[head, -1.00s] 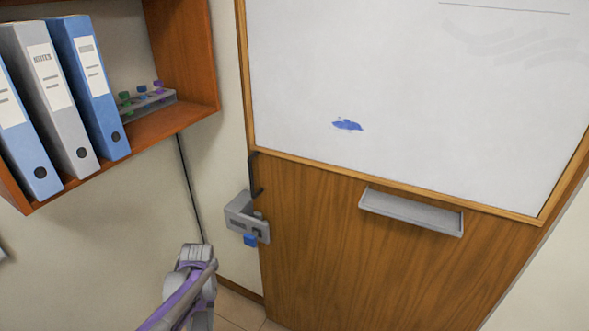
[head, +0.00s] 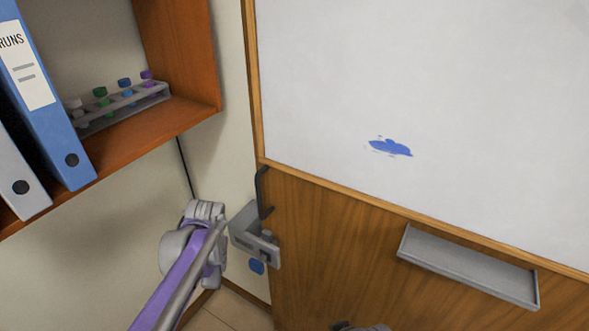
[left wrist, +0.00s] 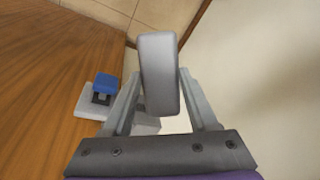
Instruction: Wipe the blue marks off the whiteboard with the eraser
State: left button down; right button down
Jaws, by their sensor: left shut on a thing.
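The whiteboard (head: 480,100) is mounted on a wooden door and fills the upper right of the head view. A small dark blue mark (head: 391,147) is on its lower left part. In the left wrist view, my left gripper (left wrist: 160,105) is shut on a grey rounded block, the eraser (left wrist: 160,72), which stands out beyond the fingers. In the head view I see my purple and grey left arm below the shelf, but I cannot make out its fingers or the eraser.
A grey tray (head: 468,266) is fixed below the board. A grey lock box (head: 252,235) with a blue part and a dark handle (head: 263,192) are at the door's left edge. A wooden shelf (head: 150,115) with binders (head: 50,95) and a tube rack (head: 125,105) juts out left.

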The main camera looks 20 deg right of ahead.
pick_arm(q)
jog(key=s+d+r+m+t+h+b, duration=0.1)
jog(key=s+d+r+m+t+h, duration=0.2)
jog(key=d+r, duration=0.55)
jog(key=s+d+r+m+t+h, duration=0.1)
jog(key=s+d+r+t+h, duration=0.2)
jog(key=d+r, duration=0.6)
jog(key=s+d+r+m+t+h, duration=0.1)
jog(key=s+d+r+h, duration=0.15)
jog(key=r, duration=0.35)
jog(key=s+d+r+m+h+b, duration=0.1)
jog(key=s+d+r+h, duration=0.15)
jog(key=r, duration=0.35)
jog(key=s+d+r+m+t+h, duration=0.1)
jog(key=s+d+r, duration=0.1)
jog(key=s+r, duration=0.3)
jog(key=w+d+r, duration=0.1)
jog(key=w+d, duration=0.3)
jog(key=shift+w+r+p, duration=0.15)
jog(key=shift+w+p, duration=0.15)
jog(key=shift+w, duration=0.05)
pick_arm(e)
jog(key=shift+s+a+f, duration=0.1)
jog(key=shift+s+f, duration=0.1)
jog(key=shift+f, duration=0.25)
jog(key=shift+s+f, duration=0.15)
jog(key=shift+f, duration=0.3)
